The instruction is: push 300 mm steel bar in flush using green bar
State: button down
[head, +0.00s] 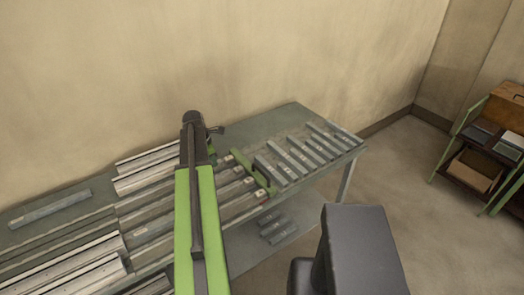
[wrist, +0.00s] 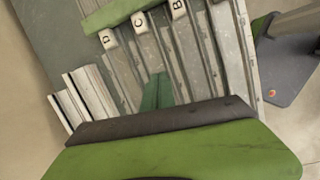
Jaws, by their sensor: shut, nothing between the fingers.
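Long steel bars (head: 232,188) lie side by side in the channels of the clamp bench, partly hidden by my arm in the head view. In the wrist view, bars with white end tags D (wrist: 106,38), C (wrist: 139,20) and B (wrist: 178,8) show. I cannot tell which is the 300 mm bar. The green bar (head: 254,172) lies across the channel ends in the head view; it also shows in the wrist view (wrist: 125,13), beside the tags. My gripper (wrist: 157,90) is shut and empty over the channels, apart from the green bar. It is hidden in the head view.
Several short steel bars (head: 298,152) lie in a row at the bench's right end. A single bar (head: 50,208) lies at the left. More bars (head: 277,228) rest on the lower shelf. A green-framed rack (head: 482,140) stands far right, with open floor between.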

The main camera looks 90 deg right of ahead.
jog(key=s+d, duration=0.3)
jog(key=s, duration=0.8)
jog(key=s+d+n+g, duration=0.1)
jog(key=s+d, duration=0.2)
jog(key=s, duration=0.9)
jog(key=shift+s+d+r+n, duration=0.3)
jog(key=shift+r, duration=0.15)
